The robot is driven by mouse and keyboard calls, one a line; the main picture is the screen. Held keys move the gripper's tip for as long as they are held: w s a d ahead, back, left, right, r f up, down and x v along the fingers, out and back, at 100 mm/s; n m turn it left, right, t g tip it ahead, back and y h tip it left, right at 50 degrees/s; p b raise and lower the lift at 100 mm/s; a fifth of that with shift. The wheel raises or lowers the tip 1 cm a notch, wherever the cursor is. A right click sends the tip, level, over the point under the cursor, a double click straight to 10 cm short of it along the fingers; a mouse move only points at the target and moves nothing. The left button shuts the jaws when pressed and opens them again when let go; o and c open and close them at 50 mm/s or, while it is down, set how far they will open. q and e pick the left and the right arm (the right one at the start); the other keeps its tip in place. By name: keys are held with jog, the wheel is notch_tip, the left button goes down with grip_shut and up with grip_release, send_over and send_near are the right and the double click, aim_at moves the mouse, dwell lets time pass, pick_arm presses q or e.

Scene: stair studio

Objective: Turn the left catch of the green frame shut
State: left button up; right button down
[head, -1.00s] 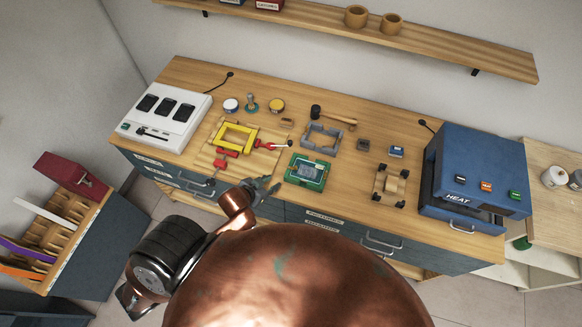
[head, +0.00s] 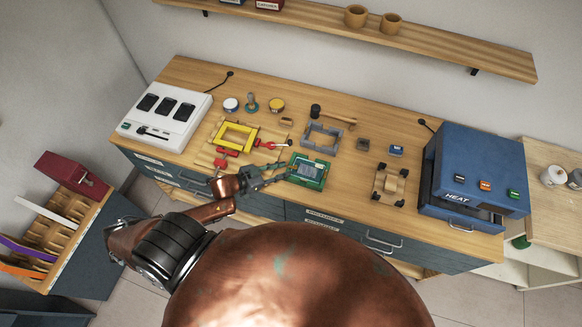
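The green frame (head: 322,183) lies flat on the wooden bench near its front edge, with a grey-blue panel (head: 310,170) inside it. My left gripper (head: 287,172) reaches in from the left, its fingertips at the left side of the frame. The fingertips cover part of that side, so the left catch cannot be made out. I cannot tell whether the fingers touch the frame or how far apart they are. My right gripper is not in view.
A yellow frame (head: 222,143) and red-handled tool (head: 278,144) lie left of the green frame. A grey frame (head: 337,133) and a mallet (head: 335,116) lie behind it.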

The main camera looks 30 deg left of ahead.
aim_at(295, 166)
pick_arm(q)
jog(key=x, duration=0.4)
jog(key=shift+w+d+f, duration=0.2)
jog(key=shift+w, duration=0.1)
grip_shut()
